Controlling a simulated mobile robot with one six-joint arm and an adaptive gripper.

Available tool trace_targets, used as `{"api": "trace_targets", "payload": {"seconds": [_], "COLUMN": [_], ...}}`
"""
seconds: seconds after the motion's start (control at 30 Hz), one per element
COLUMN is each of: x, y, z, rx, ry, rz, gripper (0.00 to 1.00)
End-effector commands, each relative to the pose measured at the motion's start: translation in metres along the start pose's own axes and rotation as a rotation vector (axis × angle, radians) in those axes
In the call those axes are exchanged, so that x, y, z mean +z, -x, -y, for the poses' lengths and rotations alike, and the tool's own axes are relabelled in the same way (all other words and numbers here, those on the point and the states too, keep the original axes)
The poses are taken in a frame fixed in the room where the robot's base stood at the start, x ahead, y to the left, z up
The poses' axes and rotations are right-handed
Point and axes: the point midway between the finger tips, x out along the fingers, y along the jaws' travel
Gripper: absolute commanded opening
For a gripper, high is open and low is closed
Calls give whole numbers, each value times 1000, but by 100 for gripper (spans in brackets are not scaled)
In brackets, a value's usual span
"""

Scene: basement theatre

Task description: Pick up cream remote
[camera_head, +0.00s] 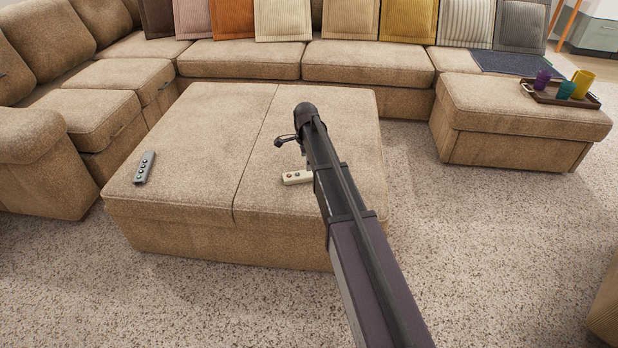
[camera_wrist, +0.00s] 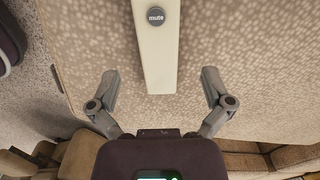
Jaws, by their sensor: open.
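The cream remote (camera_head: 297,178) lies flat on the beige ottoman (camera_head: 190,125), right of its seam. My arm hides its right end in the head view. In the wrist view the cream remote (camera_wrist: 155,55) runs down from the top edge, with a dark "mute" button on it. My gripper (camera_wrist: 163,84) is open, with one finger on each side of the remote's near end and a gap to it on both sides. It also shows in the head view (camera_head: 284,141), near the remote. Whether the fingers touch the ottoman I cannot tell.
A grey remote (camera_head: 144,167) lies on the ottoman's left part. A beige sectional sofa (camera_head: 240,60) with several cushions stands behind and left. A tray (camera_head: 556,95) with several cups sits on the right seat. Carpet (camera_head: 470,240) is clear at the front right.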

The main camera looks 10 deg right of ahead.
Motion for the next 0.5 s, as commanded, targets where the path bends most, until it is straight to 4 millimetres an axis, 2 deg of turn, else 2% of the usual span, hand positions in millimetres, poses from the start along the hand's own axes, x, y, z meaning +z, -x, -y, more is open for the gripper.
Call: {"api": "trace_targets", "payload": {"seconds": [0.27, 0.5], "x": [0, -1], "y": [-3, -18], "z": [0, -2], "rx": [0, 0], "ry": [0, 0], "rz": [0, 0], "gripper": [100, 100]}}
